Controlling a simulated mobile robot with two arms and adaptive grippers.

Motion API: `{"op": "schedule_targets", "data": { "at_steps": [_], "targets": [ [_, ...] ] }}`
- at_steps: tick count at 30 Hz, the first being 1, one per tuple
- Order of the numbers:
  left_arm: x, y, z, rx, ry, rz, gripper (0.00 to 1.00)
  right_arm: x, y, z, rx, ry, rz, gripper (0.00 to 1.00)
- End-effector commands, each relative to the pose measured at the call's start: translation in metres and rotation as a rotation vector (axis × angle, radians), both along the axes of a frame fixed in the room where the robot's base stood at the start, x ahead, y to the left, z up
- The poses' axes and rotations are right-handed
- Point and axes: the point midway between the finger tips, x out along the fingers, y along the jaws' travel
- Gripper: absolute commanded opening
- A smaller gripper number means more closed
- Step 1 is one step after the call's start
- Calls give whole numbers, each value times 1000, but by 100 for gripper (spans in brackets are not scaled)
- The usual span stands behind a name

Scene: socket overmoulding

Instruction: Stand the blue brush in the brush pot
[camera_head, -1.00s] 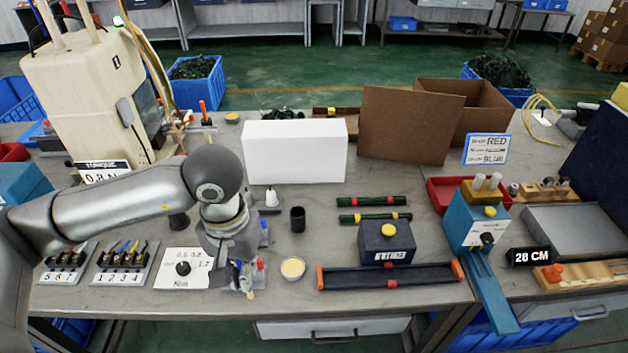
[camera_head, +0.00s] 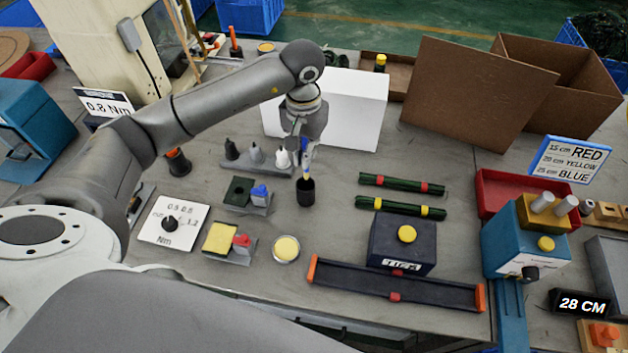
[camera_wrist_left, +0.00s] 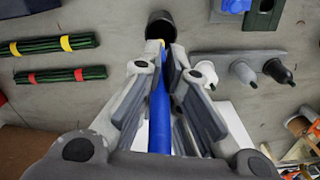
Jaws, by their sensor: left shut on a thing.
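My left gripper (camera_head: 304,138) is shut on the blue brush (camera_head: 306,147) and holds it roughly upright, lower end down. The brush pot (camera_head: 305,192) is a small black cup standing on the grey table below it. In the head view the brush's lower end is at the pot's mouth; I cannot tell whether it is inside. In the left wrist view the blue brush (camera_wrist_left: 159,120) lies between the fingers of the left gripper (camera_wrist_left: 165,65), its tip overlapping the rim of the dark pot (camera_wrist_left: 161,25). My right gripper is not in view.
A holder with dark and white nozzle bottles (camera_head: 256,155) stands just left of the pot. A white box (camera_head: 355,105) is behind. Green bundles (camera_head: 402,184) lie to the right, and a round yellow dish (camera_head: 286,249) is in front.

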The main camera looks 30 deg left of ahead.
Motion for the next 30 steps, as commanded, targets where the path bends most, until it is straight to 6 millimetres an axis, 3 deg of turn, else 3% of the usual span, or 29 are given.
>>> {"op": "schedule_targets", "data": {
  "at_steps": [7,18,30],
  "targets": [
    [-1,0,-40,0,3,1,0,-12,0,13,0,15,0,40],
    [-2,0,-80,0,4,2,0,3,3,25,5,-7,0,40],
    [-1,0,-88,1,-1,0,0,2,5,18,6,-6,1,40]
  ]
}}
